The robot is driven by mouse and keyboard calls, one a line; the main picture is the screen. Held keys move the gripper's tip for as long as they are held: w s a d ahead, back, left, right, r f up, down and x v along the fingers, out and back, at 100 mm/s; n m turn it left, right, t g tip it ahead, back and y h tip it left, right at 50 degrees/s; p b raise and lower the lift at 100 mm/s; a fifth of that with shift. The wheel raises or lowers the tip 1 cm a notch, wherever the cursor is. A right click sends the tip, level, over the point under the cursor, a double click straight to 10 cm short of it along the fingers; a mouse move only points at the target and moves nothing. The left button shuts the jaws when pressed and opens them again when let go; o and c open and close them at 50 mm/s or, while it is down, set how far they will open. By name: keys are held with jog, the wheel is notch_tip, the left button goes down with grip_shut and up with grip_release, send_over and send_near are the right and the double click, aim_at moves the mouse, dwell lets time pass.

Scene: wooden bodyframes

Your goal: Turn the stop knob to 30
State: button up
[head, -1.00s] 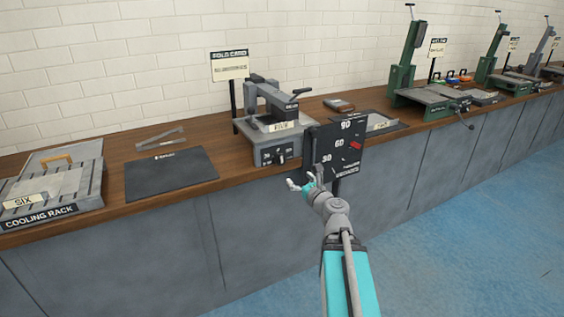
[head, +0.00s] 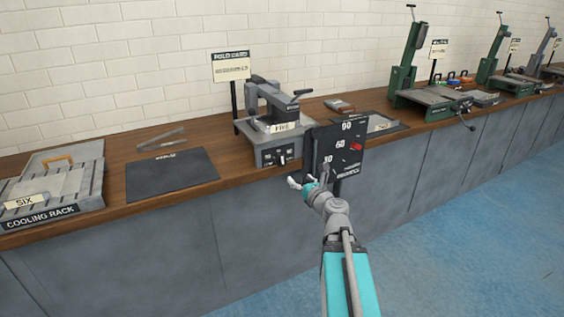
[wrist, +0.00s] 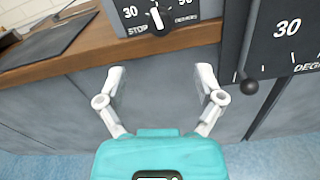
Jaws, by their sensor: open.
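The stop knob (head: 282,160) is on the front panel of the grey machine (head: 258,150) on the bench. In the wrist view the knob (wrist: 158,20) is dark with a white pointer aimed roughly upward, between a 30 on its left and a partly cut-off number on its right. "STOP" and "DEGREES" are printed below it. My gripper (wrist: 160,75) is open and empty, in front of and below the panel, apart from the knob. In the head view my gripper (head: 309,178) is just in front of the bench edge.
A black degree board (head: 340,150) with 30, 60, 90 and a red marker stands close to the right of my gripper. A dark ball-ended lever (wrist: 247,86) is by it. A dark mat (head: 170,174) and cooling rack (head: 45,216) are left.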

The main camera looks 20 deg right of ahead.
aim_at(283, 162)
jog(key=w, duration=1.3)
jog(key=shift+a, duration=0.25)
jog(key=c, duration=1.1)
